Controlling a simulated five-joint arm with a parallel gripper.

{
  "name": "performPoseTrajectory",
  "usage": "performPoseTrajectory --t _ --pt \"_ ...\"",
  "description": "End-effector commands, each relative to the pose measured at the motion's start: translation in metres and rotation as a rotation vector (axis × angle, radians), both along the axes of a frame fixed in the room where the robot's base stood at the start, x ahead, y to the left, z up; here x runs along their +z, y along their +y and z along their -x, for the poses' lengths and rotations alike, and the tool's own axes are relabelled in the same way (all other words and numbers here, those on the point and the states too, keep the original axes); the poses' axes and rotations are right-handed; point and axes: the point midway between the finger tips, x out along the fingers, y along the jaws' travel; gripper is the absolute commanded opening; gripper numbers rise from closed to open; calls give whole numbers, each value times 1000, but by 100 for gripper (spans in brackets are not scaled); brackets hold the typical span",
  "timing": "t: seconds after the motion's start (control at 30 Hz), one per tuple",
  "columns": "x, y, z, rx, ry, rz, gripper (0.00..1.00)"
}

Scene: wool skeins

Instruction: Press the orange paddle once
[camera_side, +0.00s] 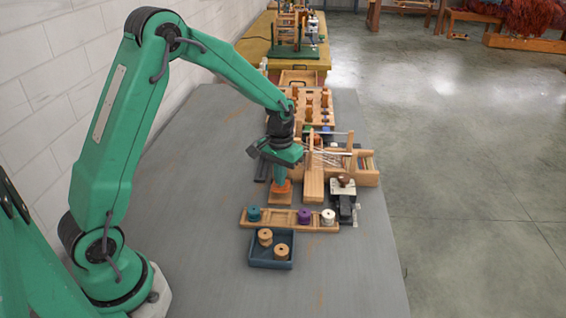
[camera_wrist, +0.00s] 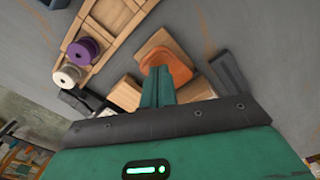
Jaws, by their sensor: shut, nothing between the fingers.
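The orange paddle (camera_side: 283,184) sits on a wooden block (camera_side: 281,197) in the middle of the work area. It also shows in the wrist view (camera_wrist: 168,66), on its wooden base (camera_wrist: 155,42). My gripper (camera_side: 280,178) is shut and empty, pointing down at the paddle. In the wrist view my fingertips (camera_wrist: 159,72) overlap the near part of the paddle. I cannot tell whether they touch it or hover just above. The paddle's near edge is partly hidden behind the fingers.
In front lies a wooden rack (camera_side: 289,219) with teal, purple and white spools, and a blue tray (camera_side: 270,256) with wooden spools. To the right are a wooden frame with threads (camera_side: 340,160) and a dark device (camera_side: 345,207). The grey table (camera_side: 190,240) is clear at left.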

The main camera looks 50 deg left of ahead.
Motion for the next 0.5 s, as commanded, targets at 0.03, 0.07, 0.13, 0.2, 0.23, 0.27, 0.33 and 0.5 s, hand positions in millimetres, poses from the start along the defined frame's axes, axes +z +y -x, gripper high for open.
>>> performPoseTrajectory --t 0.03,0.07,0.13,0.2,0.23,0.27,0.33,0.5 --pt "3 0 0 0 -2 -1 0" --pt "5 0 0 0 -2 -1 0" --pt "9 0 0 0 -2 -1 0" --pt "13 0 0 0 -1 0 0" --pt "14 0 0 0 -1 0 0" --pt "16 0 0 0 -2 -1 0" --pt "20 0 0 0 -2 -1 0" --pt "29 0 0 0 -2 -1 0"
